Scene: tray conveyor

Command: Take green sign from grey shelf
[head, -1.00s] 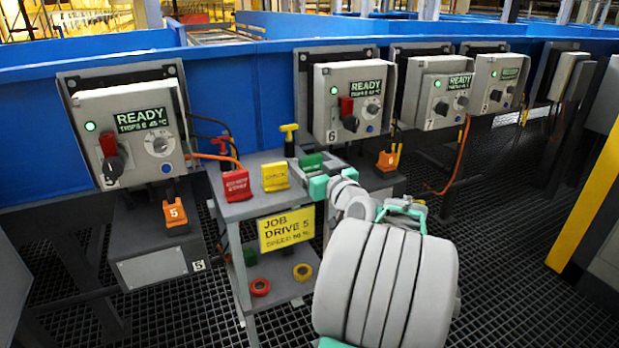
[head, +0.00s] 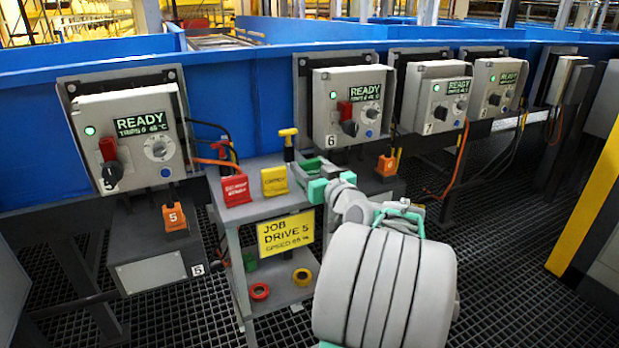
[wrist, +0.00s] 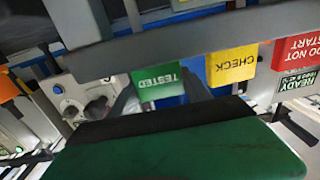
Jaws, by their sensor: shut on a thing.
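The green sign (wrist: 157,85) reads TESTED and appears upside down in the wrist view. In the head view only a small part of the green sign (head: 307,166) shows, at the right end of the grey shelf (head: 252,212), mostly hidden by my gripper (head: 314,186). In the wrist view my gripper (wrist: 160,95) has its dark fingers on either side of the sign and is shut on it. The sign is at the shelf's edge; I cannot tell whether it still touches the shelf.
A yellow CHECK sign (head: 275,181) and a red DO NOT START sign (head: 236,189) stand beside it. A yellow-handled tool (head: 288,140) stands behind. Grey control boxes (head: 135,138) line the blue conveyor wall. Tape rolls (head: 260,291) lie on the lower shelf.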

